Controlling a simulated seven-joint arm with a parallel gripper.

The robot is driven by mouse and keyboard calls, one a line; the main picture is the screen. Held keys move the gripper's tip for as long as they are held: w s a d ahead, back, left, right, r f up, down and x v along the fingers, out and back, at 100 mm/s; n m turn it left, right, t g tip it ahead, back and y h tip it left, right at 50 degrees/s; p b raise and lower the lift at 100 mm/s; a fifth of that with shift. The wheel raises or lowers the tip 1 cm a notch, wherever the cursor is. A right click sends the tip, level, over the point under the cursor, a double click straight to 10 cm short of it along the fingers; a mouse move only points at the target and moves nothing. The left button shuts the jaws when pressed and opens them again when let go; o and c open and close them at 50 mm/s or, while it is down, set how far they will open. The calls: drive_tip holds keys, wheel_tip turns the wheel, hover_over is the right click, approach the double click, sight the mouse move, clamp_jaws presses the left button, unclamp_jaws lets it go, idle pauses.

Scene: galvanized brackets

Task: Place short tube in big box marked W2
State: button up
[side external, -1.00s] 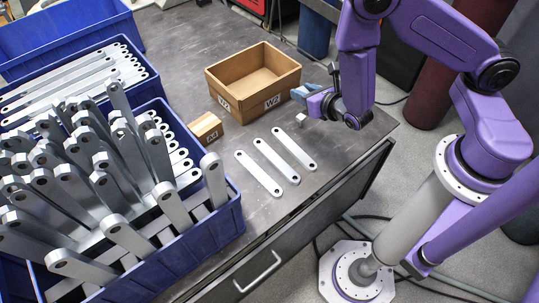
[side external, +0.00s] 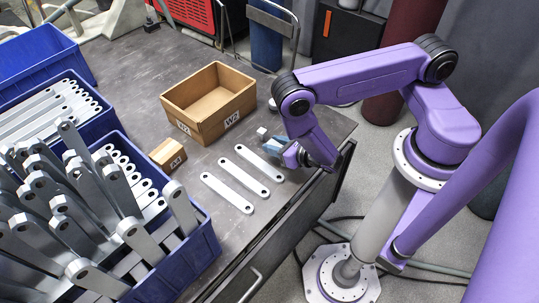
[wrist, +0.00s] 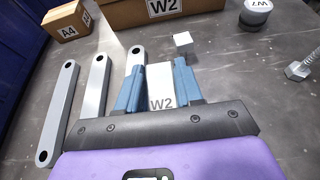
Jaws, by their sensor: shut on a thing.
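The big box marked W2 (side external: 210,112) is an open brown carton at the back middle of the table. Its front wall with the W2 label also shows at the top of the wrist view (wrist: 195,7). My gripper (side external: 272,148) is low near the table's right edge, in front of the box and beside the metal straps. In the wrist view my gripper's blue fingers (wrist: 160,68) are shut on a pale piece marked W2, which I take as the short tube (wrist: 161,83). The side view mostly hides this piece. I cannot tell whether it touches the table.
Flat metal straps (side external: 228,193) lie left of my gripper. A small white block (side external: 262,131) and a grey round piece (wrist: 257,10) lie beyond it. A small A4 box (side external: 168,154) stands left. Blue crates (side external: 205,240) of brackets fill the left side. A bolt (wrist: 300,68) lies right.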

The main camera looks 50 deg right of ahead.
sight(275, 160)
drive_tip(key=shift+f, duration=1.9)
drive_tip(key=shift+f, duration=0.1)
drive_tip(key=o, duration=0.8)
